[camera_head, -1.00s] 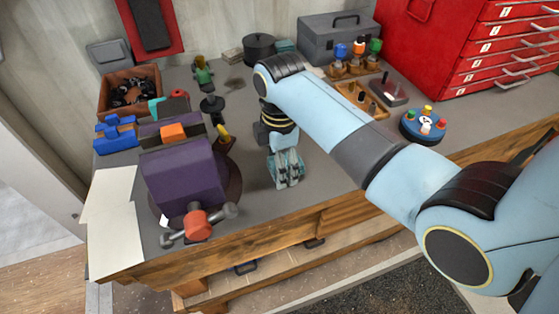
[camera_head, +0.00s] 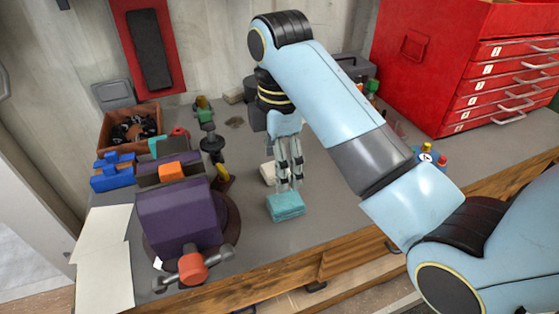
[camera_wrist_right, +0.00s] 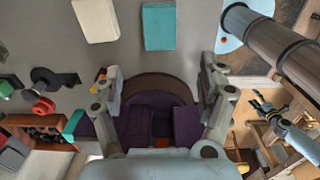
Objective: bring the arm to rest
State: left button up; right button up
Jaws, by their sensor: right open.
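My right arm reaches in from the right of the head view. Its gripper (camera_head: 289,182) points down over the workbench (camera_head: 335,225), with its fingers apart and nothing between them. A teal block (camera_head: 285,207) lies on the bench just below and in front of the fingertips. A white block (camera_head: 268,174) is partly hidden behind the gripper. In the wrist view the open gripper (camera_wrist_right: 162,82) is apart from the teal block (camera_wrist_right: 159,26) and the white block (camera_wrist_right: 97,20).
A purple vise (camera_head: 180,215) stands left of the gripper, with a brown bin (camera_head: 117,147) and blue blocks (camera_head: 112,180) beyond. A red drawer cabinet (camera_head: 465,70) stands back right. My arm hides much of the bench's right side. Bare bench lies in front of the teal block.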

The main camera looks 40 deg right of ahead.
jog(key=shift+r, duration=0.25)
dwell(0.3)
jog(key=s+d+m+t, duration=0.1)
jog(key=s+m+t, duration=0.1)
jog(key=s+m, duration=0.65)
jog(key=s+d+m+t, duration=0.2)
jog(key=s+m, duration=0.4)
jog(key=s, duration=0.5)
notch_tip(320, 180, down, 38)
jog(key=s+d+g+h+b, duration=0.1)
jog(key=d+g+b, duration=0.1)
jog(key=b, duration=1)
jog(key=s+f+b, duration=0.5)
jog(key=s+f, duration=0.4)
jog(key=f, duration=0.4)
jog(key=s+d+f+g+b, duration=0.1)
jog(key=s+f+b, duration=0.5)
jog(key=s+f, duration=0.4)
notch_tip(320, 180, down, 4)
jog(key=shift+f, duration=0.15)
